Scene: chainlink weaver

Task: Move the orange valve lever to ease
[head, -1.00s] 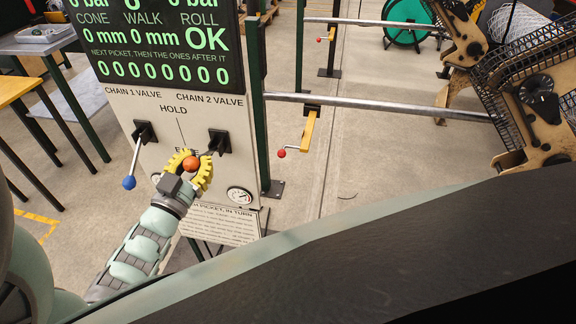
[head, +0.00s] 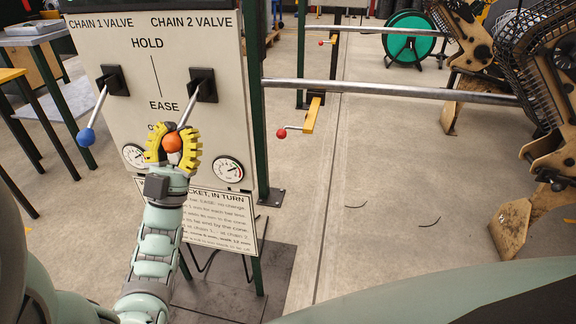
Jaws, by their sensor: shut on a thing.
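The orange ball (head: 173,143) tops the lever of the chain 2 valve (head: 203,86) on the pale panel. Its rod slopes down and left from the black valve block. My gripper (head: 173,146) has its yellow fingers closed around the ball, one on each side. The HOLD mark (head: 147,43) is above, joined to EASE by a line.
The chain 1 valve (head: 113,82) has a lever with a blue ball (head: 86,137), also hanging down and left. A gauge (head: 228,169) and a printed sign (head: 215,218) are close to my gripper. A metal rail (head: 390,90) runs rightward from the panel.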

